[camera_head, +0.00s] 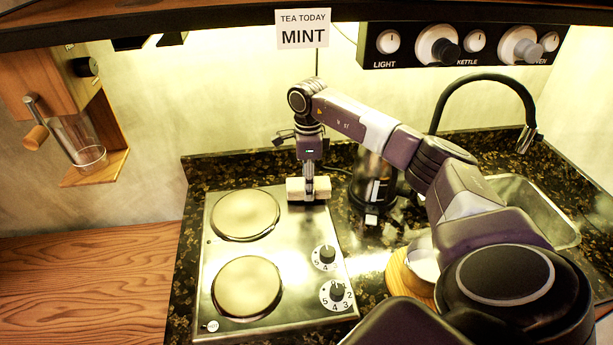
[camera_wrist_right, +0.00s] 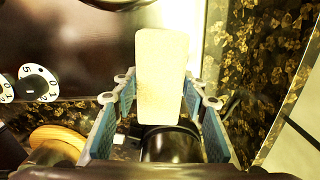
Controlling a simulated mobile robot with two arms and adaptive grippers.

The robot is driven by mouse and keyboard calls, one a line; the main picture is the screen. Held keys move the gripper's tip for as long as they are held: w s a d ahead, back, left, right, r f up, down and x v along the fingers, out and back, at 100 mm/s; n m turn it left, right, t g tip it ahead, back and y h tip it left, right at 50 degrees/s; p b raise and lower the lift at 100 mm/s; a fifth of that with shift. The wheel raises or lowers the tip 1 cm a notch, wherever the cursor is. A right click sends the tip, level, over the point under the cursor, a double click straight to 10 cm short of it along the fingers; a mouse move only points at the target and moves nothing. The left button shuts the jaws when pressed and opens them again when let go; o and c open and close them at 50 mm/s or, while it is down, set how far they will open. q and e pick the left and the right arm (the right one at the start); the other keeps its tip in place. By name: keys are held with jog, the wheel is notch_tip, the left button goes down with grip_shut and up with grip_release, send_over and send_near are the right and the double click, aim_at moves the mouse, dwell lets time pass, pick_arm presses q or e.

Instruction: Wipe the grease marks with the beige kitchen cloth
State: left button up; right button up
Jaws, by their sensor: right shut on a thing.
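The beige kitchen cloth (camera_head: 295,190) looks like a folded pale block at the back right corner of the steel hob (camera_head: 285,235). My right gripper (camera_head: 309,183) points down from above and is shut on it. In the right wrist view the cloth (camera_wrist_right: 162,70) sits between the two blue-padded fingers of the right gripper (camera_wrist_right: 158,98), its far end sticking out past them. It appears to be at or just above the hob surface; I cannot tell if it touches. No grease marks can be made out clearly. My left gripper is not in view.
The hob has two round plates (camera_head: 245,215) and two knobs (camera_head: 324,256). A dark kettle-like jug (camera_head: 372,190) stands close right of the gripper. A bowl (camera_head: 424,262), sink (camera_head: 535,205) and black tap (camera_head: 520,92) are further right. The wooden worktop (camera_head: 90,280) is clear.

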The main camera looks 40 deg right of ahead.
jog(key=shift+r, duration=0.9)
jog(key=shift+s+a+r+p, duration=0.15)
jog(key=shift+s+r+p, duration=0.05)
jog(key=shift+r+p, duration=0.3)
jog(key=shift+s+a+r+p, duration=0.15)
jog(key=shift+r+p, duration=0.2)
jog(key=shift+r, duration=0.6)
jog(key=shift+d+r+p, duration=0.1)
jog(key=shift+r+p, duration=0.15)
jog(key=shift+p, duration=0.25)
jog(key=shift+w+r+p, duration=0.2)
jog(key=shift+r+p, duration=0.35)
jog(key=shift+r, duration=0.45)
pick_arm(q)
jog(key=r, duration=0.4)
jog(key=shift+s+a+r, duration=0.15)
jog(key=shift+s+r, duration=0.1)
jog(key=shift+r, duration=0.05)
pick_arm(e)
jog(key=shift+s, duration=0.1)
